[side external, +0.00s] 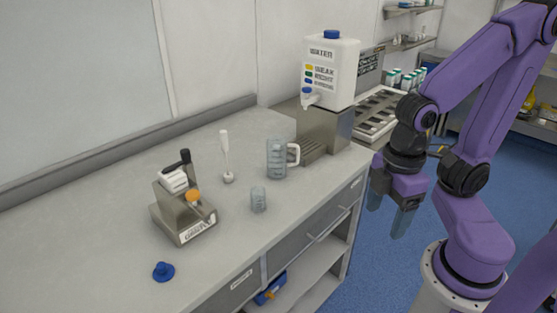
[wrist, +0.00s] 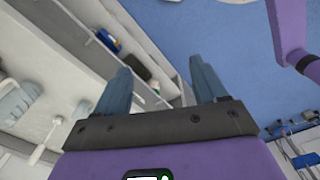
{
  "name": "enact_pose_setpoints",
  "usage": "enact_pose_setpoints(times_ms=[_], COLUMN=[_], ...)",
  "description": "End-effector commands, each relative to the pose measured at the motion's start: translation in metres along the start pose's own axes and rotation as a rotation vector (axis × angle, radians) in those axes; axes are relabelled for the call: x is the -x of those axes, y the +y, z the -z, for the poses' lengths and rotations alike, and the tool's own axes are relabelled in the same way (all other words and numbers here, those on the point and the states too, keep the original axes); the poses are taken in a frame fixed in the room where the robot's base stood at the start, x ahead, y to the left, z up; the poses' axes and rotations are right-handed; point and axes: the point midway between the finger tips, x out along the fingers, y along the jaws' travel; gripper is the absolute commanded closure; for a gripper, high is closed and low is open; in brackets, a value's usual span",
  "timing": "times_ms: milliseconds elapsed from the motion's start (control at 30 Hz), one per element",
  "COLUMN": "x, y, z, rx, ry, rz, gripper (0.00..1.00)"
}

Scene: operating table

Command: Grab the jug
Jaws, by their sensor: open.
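The jug (side external: 277,160) is clear grey with measuring marks and a white handle on its right side. It stands upright on the grey counter, in front of the water dispenser. In the wrist view the jug (wrist: 14,102) shows at the left edge, partly cut off. My gripper (side external: 388,210) is open and empty, fingers pointing down, off the counter's right end and apart from the jug. Both fingers show in the wrist view (wrist: 160,82) with nothing between them.
A white water dispenser (side external: 331,72) on a metal stand (side external: 327,127) is behind the jug. A metal holder (side external: 184,210) and a blue cap (side external: 163,271) lie left. The counter's left part (side external: 70,250) is clear.

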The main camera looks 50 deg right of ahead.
Motion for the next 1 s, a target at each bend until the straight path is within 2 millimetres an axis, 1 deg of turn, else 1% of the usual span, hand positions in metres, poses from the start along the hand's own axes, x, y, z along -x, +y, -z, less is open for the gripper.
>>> enact_pose_setpoints(times_ms=[467, 500, 533, 800, 900, 967, 1000], x=[0.0, 0.0, 0.0, 0.0, -0.003, -0.006, -0.008], y=[0.0, 0.0, 0.0, 0.0, 0.008, 0.018, 0.027], z=[0.0, 0.0, 0.0, 0.0, -0.001, -0.003, -0.004], rx=[0.0, 0.0, 0.0, 0.001, 0.026, 0.061, 0.095], ry=[0.0, 0.0, 0.0, -0.001, -0.02, -0.046, -0.069], rz=[0.0, 0.0, 0.0, -0.002, -0.03, -0.071, -0.107], gripper=[0.29, 0.16, 0.09, 0.09, 0.09, 0.09, 0.09])
